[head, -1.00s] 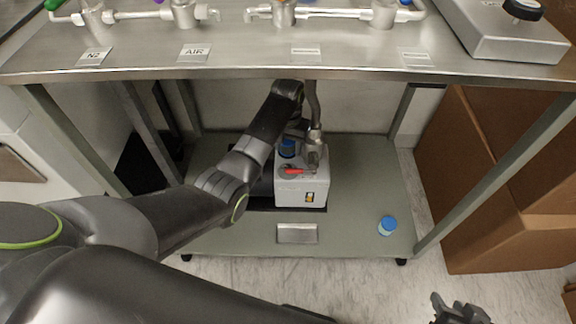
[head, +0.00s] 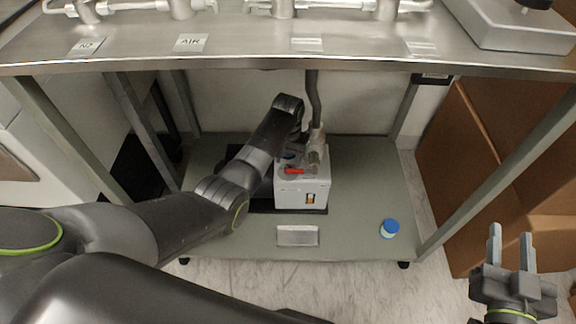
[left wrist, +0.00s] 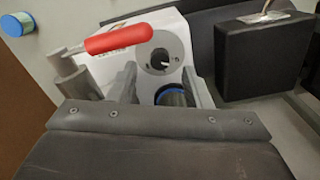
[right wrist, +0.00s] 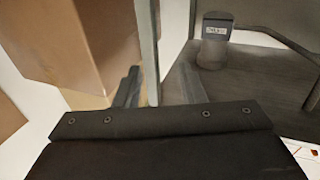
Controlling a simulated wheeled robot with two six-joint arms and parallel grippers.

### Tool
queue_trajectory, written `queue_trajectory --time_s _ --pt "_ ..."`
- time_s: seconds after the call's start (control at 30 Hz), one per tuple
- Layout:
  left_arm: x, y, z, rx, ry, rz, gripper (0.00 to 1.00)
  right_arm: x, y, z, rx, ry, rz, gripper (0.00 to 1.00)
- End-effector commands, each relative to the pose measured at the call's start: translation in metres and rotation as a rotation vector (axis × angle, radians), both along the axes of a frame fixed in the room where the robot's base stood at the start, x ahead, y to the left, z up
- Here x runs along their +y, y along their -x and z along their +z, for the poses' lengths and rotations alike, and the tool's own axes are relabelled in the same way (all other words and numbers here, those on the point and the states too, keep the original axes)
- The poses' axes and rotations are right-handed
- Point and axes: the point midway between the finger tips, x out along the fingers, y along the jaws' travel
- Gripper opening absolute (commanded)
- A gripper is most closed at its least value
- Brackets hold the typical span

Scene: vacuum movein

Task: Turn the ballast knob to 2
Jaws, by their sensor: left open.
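The white vacuum pump (head: 302,193) stands on the lower shelf. A red lever (head: 294,171) is on it, also large in the left wrist view (left wrist: 118,39). A dark round knob with a white pointer (left wrist: 159,62), which looks like the ballast knob, is on the pump beside the lever; its marks are too small to read. A dark cylinder with a blue rim (left wrist: 174,95) lies between the fingers of my left gripper (left wrist: 165,88), which is open just short of the knob. My right gripper (head: 510,252) is open and empty, right of the shelf.
A blue-capped jar (head: 389,229) stands on the shelf's right side. A metal plate (head: 298,236) lies at its front edge. A grey hose (head: 314,97) rises from the pump. The bench top (head: 250,55) is above, and cardboard boxes (head: 490,180) stand at right.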

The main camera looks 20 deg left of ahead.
Motion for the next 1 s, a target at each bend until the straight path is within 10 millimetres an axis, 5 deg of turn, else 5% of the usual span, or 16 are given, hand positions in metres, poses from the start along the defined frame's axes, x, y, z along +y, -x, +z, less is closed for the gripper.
queue_trajectory --time_s 0.6,1.0 --pt "0.000 0.000 -0.030 0.000 0.000 -0.001 0.45 0.011 0.018 0.088 -0.511 0.127 0.016 0.36" --pt "0.000 0.000 -0.034 0.000 0.000 0.000 0.45 0.015 0.026 0.102 -0.598 0.148 0.022 0.36"
